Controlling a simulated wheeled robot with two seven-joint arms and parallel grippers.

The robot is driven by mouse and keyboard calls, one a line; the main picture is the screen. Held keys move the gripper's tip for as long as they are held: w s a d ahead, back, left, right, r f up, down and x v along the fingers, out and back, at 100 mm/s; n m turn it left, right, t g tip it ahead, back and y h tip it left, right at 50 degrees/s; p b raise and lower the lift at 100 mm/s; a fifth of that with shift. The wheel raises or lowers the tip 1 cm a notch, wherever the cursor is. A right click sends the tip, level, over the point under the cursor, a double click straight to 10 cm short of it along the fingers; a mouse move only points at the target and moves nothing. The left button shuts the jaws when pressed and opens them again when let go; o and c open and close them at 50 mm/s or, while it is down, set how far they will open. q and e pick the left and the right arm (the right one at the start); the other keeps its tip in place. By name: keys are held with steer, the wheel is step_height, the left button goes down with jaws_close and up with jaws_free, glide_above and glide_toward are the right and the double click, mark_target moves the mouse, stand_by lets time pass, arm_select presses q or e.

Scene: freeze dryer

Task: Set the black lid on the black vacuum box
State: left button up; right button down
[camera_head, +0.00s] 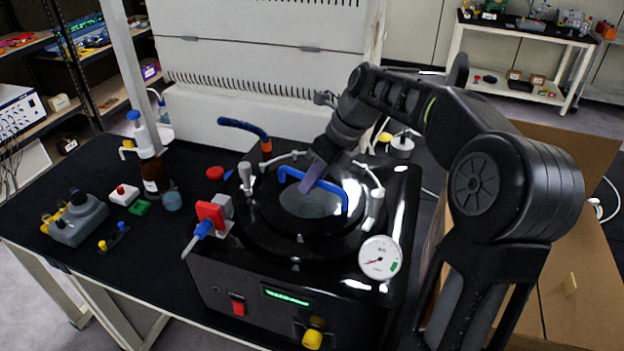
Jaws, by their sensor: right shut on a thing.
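My left gripper is not in view.
A brown bottle (153,176), a grey device (79,220) and small coloured parts stand left on the table. A cream cabinet (260,60) is behind. A cardboard box (580,290) is at right.

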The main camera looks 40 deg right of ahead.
steer(key=c, duration=1.3)
jaws_free()
steer(key=v, duration=0.8)
steer(key=shift+b, duration=0.4)
steer(key=shift+f, duration=0.1)
